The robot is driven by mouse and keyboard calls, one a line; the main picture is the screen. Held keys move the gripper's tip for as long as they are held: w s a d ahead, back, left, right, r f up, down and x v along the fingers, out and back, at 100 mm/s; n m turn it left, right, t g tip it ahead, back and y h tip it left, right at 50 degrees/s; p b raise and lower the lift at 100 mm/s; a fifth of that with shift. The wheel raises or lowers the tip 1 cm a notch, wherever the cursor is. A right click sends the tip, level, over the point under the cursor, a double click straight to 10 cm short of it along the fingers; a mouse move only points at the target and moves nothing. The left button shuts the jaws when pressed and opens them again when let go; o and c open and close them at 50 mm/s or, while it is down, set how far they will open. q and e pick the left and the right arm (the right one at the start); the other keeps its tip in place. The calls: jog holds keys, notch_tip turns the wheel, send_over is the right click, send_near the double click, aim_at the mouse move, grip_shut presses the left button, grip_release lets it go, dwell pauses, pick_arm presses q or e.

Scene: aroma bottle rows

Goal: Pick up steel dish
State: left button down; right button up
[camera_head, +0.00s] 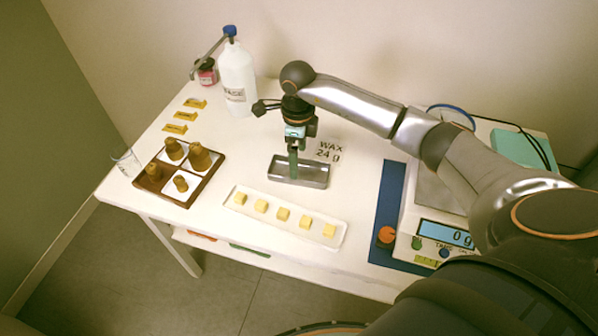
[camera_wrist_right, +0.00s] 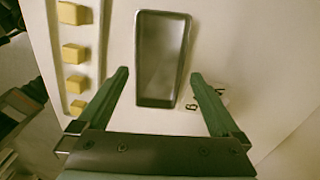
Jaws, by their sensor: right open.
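The steel dish (camera_head: 313,175) is a shallow grey rectangular tray on the white table, beside the card marked "WAX 24 g". It looks empty. My right gripper (camera_head: 293,165) hangs over the dish, pointing down. In the right wrist view the steel dish (camera_wrist_right: 162,60) lies ahead, and the two green fingers of my right gripper (camera_wrist_right: 158,75) are spread wide, one on each side of the dish's near end. Whether the fingertips touch the dish is not clear. My left gripper is not in view.
A white tray of yellow wax cubes (camera_head: 337,239) lies in front of the dish. A brown bottle tray (camera_head: 187,202) is at left. A white bottle (camera_head: 237,75) stands behind.

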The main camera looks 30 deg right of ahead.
aim_at(312, 174)
notch_tip(312, 174, down, 4)
jog(key=shift+s+r, duration=0.15)
jog(key=shift+r, duration=0.1)
jog(key=c, duration=1.1)
jog(key=shift+r, duration=0.15)
